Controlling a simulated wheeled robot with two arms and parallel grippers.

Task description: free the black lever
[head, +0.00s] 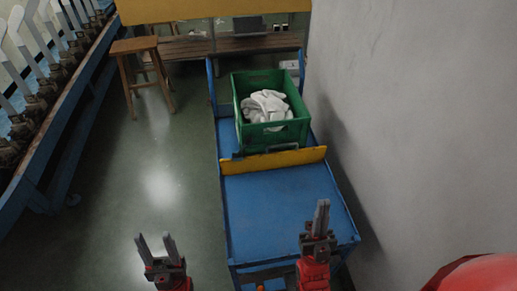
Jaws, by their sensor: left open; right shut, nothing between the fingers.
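I cannot make out a black lever for certain in the head view. My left gripper (155,240) is at the bottom left, open and empty, with its two grey fingers apart over the floor. My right gripper (321,204) is at the lower right, its fingers together with nothing between them. It appears in front of the right part of the blue cart (275,205); I cannot tell how high above it. A small dark piece (238,155) shows at the left end of the cart's yellow bar (285,160); I cannot tell what it is.
A green crate (273,138) with white socks (265,106) stands at the cart's far end. A grey wall (425,120) closes the right side. A blue rack (70,120) with upright boards and a wooden stool (137,47) are on the left. The floor (160,140) between is clear.

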